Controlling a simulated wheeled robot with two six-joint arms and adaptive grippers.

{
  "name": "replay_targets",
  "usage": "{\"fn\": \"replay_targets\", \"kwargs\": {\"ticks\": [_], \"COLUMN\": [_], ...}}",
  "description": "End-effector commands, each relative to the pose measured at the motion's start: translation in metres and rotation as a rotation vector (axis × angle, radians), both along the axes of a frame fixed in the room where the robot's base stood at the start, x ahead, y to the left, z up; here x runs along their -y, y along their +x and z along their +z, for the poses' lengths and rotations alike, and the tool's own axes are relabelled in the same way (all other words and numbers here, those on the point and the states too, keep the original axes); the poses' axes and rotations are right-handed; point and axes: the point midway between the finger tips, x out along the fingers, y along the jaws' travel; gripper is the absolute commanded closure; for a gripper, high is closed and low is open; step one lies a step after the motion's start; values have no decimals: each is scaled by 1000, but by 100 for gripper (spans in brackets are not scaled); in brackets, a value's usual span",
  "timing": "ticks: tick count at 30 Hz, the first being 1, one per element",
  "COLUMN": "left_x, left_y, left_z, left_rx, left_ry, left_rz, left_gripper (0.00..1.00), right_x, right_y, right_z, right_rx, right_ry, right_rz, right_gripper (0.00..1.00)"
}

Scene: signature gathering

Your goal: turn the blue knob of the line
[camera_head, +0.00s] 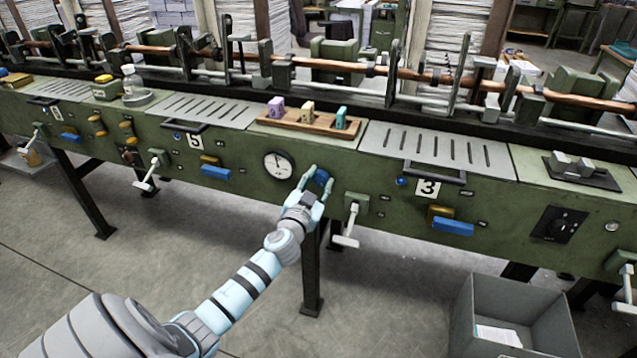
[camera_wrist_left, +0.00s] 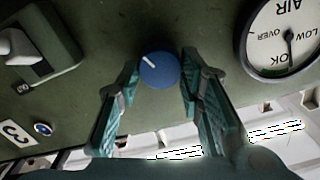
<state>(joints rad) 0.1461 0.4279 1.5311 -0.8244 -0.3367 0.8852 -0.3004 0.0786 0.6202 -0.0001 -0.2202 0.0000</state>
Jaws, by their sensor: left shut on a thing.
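The blue knob (camera_head: 322,176) sits on the green front panel of the line (camera_head: 240,150), just right of the round gauge (camera_head: 279,165). In the left wrist view the blue knob (camera_wrist_left: 159,70) is round with a white pointer mark towards the upper left. My left gripper (camera_head: 316,178) has its fingers on either side of the knob and is shut on it. In the left wrist view the left gripper (camera_wrist_left: 160,82) shows one finger at each side of the knob. The right gripper is not in view.
A white lever (camera_head: 348,228) sticks out of the panel right of the knob. The gauge also shows in the left wrist view (camera_wrist_left: 283,38). A wooden tray (camera_head: 300,124) with small coloured blocks lies above. A grey bin (camera_head: 515,310) stands on the floor at right.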

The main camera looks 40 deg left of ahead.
Motion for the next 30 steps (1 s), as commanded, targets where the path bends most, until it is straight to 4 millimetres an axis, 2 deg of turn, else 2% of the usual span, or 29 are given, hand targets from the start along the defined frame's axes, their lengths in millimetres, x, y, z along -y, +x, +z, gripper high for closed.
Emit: {"fn": "replay_targets", "kwargs": {"ticks": [9, 25, 26, 28, 30], "left_x": [1, 1, 1, 1, 1], "left_y": [0, 0, 0, 0, 0], "left_z": [-1, -1, -1, -1, -1], "left_rx": [-48, -59, -59, -59, -59], "left_ry": [137, 166, 166, 166, 166], "left_rz": [-1, -1, -1, -1, 0], "left_gripper": [94, 94, 62, 50, 47], "right_x": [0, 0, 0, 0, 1], "right_y": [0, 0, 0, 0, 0], "right_z": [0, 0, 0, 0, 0], "right_rx": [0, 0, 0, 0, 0], "right_ry": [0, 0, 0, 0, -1], "right_rz": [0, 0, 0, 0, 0], "right_gripper": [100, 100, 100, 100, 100]}}
